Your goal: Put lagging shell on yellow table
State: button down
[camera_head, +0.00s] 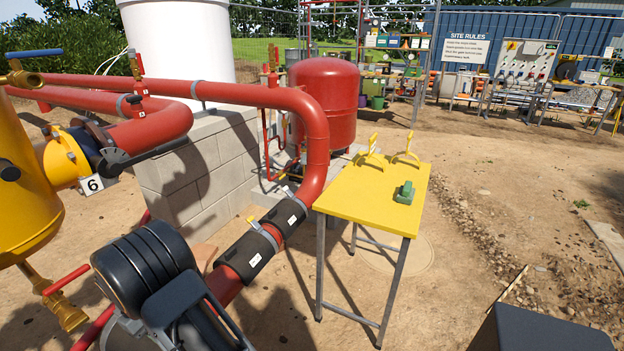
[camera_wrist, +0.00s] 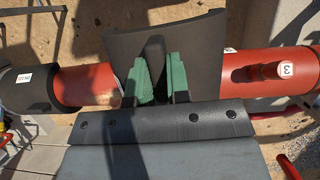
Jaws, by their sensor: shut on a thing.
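In the wrist view, my gripper (camera_wrist: 161,85) has two green fingers shut on a raised rib of a dark grey, curved lagging shell (camera_wrist: 202,52). The shell lies across the view in front of the red pipe (camera_wrist: 84,86); I cannot tell whether it touches the pipe. In the head view, the yellow table (camera_head: 345,196) stands right of the pipe's bend. My dark arm fills the lower left there, and my fingers and the held shell cannot be made out.
Black lagging pieces (camera_head: 247,255) with white labels sit on the sloping pipe beside the table. On the table are a green item (camera_head: 405,193) and two yellow clamp-like pieces (camera_head: 371,155). A red tank (camera_head: 325,100) stands behind. Open dirt lies right of the table.

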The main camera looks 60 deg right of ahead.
aim_at(359, 194)
jog(key=k, duration=0.95)
jog(key=z, duration=1.5)
